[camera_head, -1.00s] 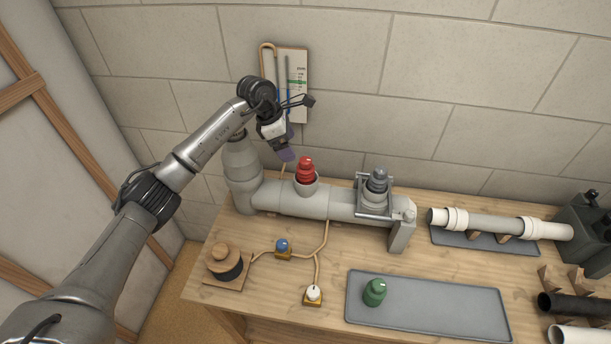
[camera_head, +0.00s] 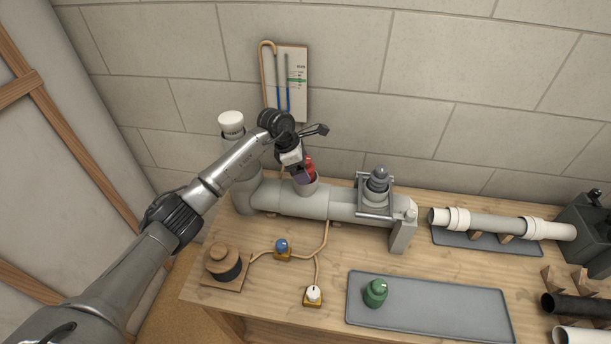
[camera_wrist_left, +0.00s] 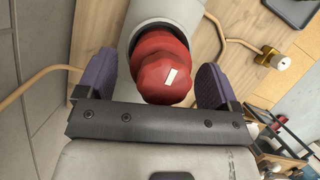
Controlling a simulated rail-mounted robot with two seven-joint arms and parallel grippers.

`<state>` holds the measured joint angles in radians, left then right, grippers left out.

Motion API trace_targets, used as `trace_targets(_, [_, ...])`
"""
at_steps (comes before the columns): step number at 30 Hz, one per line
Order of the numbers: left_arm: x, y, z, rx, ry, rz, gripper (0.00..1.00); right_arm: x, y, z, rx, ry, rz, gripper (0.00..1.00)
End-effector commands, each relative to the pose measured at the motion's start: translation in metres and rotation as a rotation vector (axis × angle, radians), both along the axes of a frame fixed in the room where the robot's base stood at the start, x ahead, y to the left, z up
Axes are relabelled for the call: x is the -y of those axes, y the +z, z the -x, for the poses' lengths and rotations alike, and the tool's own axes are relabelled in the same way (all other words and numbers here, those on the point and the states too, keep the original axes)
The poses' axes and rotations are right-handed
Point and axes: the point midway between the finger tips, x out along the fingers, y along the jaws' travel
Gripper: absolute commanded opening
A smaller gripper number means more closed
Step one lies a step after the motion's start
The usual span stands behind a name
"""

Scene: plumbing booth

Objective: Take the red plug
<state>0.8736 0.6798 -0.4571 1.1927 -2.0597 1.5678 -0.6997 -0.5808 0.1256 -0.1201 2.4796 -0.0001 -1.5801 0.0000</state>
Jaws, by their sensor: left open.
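The red plug (camera_head: 309,168) sits in the upright opening of the grey pipe fitting (camera_head: 290,201) at the back of the bench. My left gripper (camera_head: 302,176) is at the plug and partly hides it in the head view. In the left wrist view the red plug (camera_wrist_left: 162,68), with a small white mark, lies between the two purple fingers of my left gripper (camera_wrist_left: 156,80). The fingers are open, one on each side, with a visible gap on each side. My right gripper is not in view.
A grey plug (camera_head: 377,180) sits in a clamped opening farther right on the pipe. A green plug (camera_head: 375,293) stands on the grey tray (camera_head: 450,312). A white-capped pipe (camera_head: 231,122) rises behind my left arm. A gauge board (camera_head: 293,80) hangs on the wall.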

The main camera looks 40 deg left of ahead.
Motion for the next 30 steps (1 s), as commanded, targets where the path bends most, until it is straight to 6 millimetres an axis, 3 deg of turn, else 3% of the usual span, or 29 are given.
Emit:
trace_targets(9, [0.0018,-0.0062,-0.0019,0.001,0.000,-0.001,0.84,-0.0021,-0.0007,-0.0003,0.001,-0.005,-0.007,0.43])
trace_targets(30, [0.0017,-0.0059,-0.0019,0.001,0.000,-0.001,0.17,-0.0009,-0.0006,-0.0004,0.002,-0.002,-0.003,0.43])
